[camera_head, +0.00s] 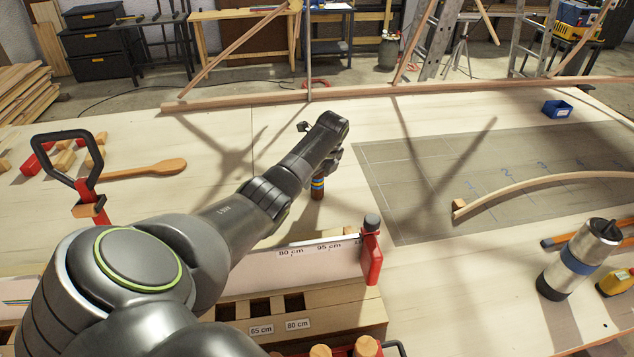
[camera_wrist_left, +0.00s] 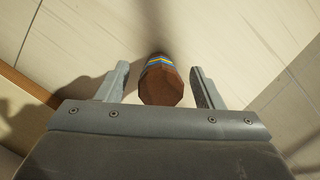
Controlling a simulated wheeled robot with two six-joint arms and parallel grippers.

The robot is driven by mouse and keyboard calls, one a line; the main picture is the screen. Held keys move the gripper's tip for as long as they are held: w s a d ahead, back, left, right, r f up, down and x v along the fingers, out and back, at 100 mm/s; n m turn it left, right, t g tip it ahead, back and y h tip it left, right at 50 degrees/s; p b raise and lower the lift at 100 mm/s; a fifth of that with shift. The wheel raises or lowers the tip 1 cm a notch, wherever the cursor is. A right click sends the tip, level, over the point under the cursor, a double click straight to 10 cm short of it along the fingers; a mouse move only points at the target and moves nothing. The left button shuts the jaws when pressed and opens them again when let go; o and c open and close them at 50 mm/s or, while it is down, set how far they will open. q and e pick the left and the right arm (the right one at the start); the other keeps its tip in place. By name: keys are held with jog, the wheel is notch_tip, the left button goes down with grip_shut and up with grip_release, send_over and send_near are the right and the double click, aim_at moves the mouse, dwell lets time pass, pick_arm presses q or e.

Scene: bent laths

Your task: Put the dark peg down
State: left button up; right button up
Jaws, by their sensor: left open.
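The dark peg (camera_head: 317,189) is brown with blue and yellow bands. It looks upright on the pale table, just below my left gripper (camera_head: 328,163) in the head view. In the left wrist view the peg (camera_wrist_left: 161,86) shows its brown end between the two fingers of the left gripper (camera_wrist_left: 160,72). The fingers are apart, with a gap on each side of the peg. The gripper hides part of the peg in the head view. My right gripper is not in view.
A wooden rack (camera_head: 350,312) with square holes and a red clamp (camera_head: 371,255) stand in front of the peg. A curved lath (camera_head: 540,184) and a steel flask (camera_head: 580,258) are to the right.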

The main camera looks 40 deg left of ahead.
pick_arm(q)
jog(key=shift+f, duration=0.3)
jog(key=c, duration=1.2)
